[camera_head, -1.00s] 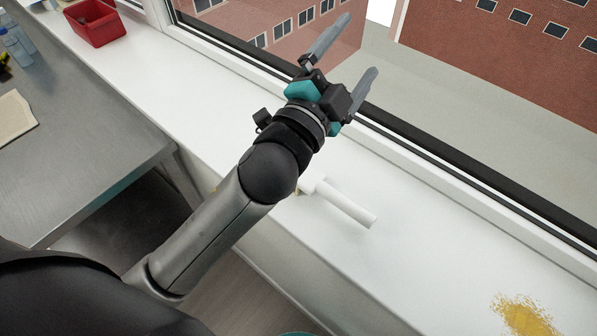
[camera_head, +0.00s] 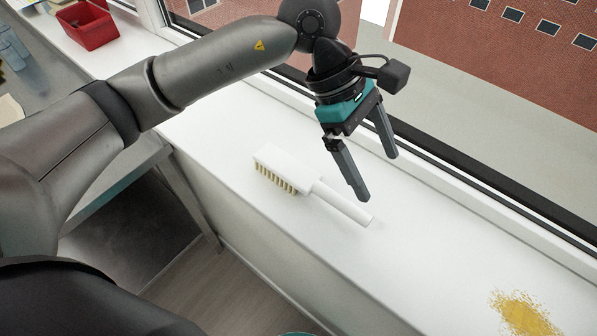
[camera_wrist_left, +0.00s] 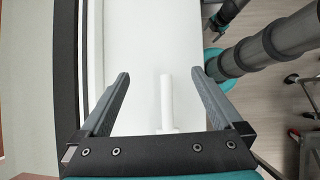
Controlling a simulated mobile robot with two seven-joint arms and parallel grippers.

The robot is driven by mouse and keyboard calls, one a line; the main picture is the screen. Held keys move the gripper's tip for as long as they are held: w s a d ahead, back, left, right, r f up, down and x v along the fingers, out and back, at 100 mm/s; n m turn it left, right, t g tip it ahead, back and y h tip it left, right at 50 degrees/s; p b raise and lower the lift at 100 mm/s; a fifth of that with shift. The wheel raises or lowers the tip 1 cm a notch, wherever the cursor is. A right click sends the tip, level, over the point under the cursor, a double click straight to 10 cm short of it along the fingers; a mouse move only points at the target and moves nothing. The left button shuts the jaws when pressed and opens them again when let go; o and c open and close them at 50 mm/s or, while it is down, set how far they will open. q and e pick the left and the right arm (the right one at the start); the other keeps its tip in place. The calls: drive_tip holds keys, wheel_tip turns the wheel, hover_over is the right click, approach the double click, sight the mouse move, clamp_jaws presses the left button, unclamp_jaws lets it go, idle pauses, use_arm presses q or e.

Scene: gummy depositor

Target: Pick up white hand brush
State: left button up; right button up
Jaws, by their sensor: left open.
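The white hand brush (camera_head: 292,173) lies on the white window sill (camera_head: 235,215) in the head view. Its head with pale bristles is at the upper left and its handle (camera_head: 343,204) points to the lower right. My left gripper (camera_head: 378,176) is open and empty, pointing down above the sill by the handle. In the left wrist view the handle (camera_wrist_left: 167,95) shows between the two open fingers (camera_wrist_left: 163,80), ahead of the palm. The brush head is mostly hidden behind the gripper body there.
A yellow granular spill (camera_head: 522,312) lies on the sill at the lower right. A red bin (camera_head: 87,25) stands at the upper left. The window frame (camera_head: 450,165) runs along the sill's far side. The sill between brush and spill is clear.

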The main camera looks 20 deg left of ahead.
use_arm(q)
drive_tip(key=w+a+t+y, duration=0.1)
drive_tip(key=w+a+y, duration=0.15)
drive_tip(key=a, duration=0.35)
drive_tip(key=w+a+y, duration=0.2)
drive_tip(key=a+y, duration=0.2)
drive_tip(key=a, duration=0.2)
hover_over(303, 175)
drive_tip(key=f, duration=0.6)
drive_tip(key=f+p, duration=0.1)
drive_tip(key=f, duration=0.3)
drive_tip(key=shift+a, duration=0.3)
drive_tip(key=f, duration=0.3)
drive_tip(key=f+p, duration=0.1)
drive_tip(key=shift+s+d+f, duration=0.1)
drive_tip(key=shift+d+f, duration=0.25)
drive_tip(key=shift+f, duration=0.3)
drive_tip(key=shift+c, duration=0.2)
drive_tip(key=shift+r, duration=0.1)
drive_tip(key=c, duration=1.5)
